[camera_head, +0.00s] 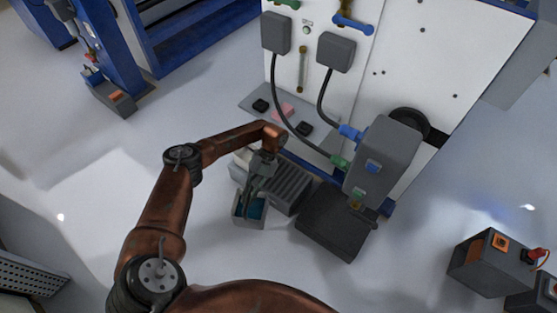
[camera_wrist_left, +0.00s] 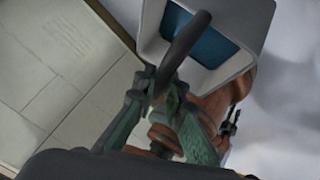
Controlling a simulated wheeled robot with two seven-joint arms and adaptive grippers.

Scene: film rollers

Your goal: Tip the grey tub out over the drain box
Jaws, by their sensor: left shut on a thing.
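The grey tub (camera_head: 238,219) hangs below my left gripper (camera_head: 255,191) in the head view, with blue liquid inside. In the left wrist view the tub (camera_wrist_left: 247,57) shows its open mouth, blue inside and dark curved handle (camera_wrist_left: 184,42). My left gripper (camera_wrist_left: 176,115) is shut on that handle. A grey ribbed-top box (camera_head: 287,188), which looks like the drain box, sits just right of and behind the tub; my gripper partly hides its left side. I cannot tell the tub's height above the floor. My right gripper is not in view.
A dark flat box (camera_head: 335,222) stands right of the ribbed box, under a grey unit (camera_head: 384,165) on the white machine (camera_head: 440,60). Black cables hang nearby. Small boxes (camera_head: 490,262) stand at lower right. The floor left of the tub is clear.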

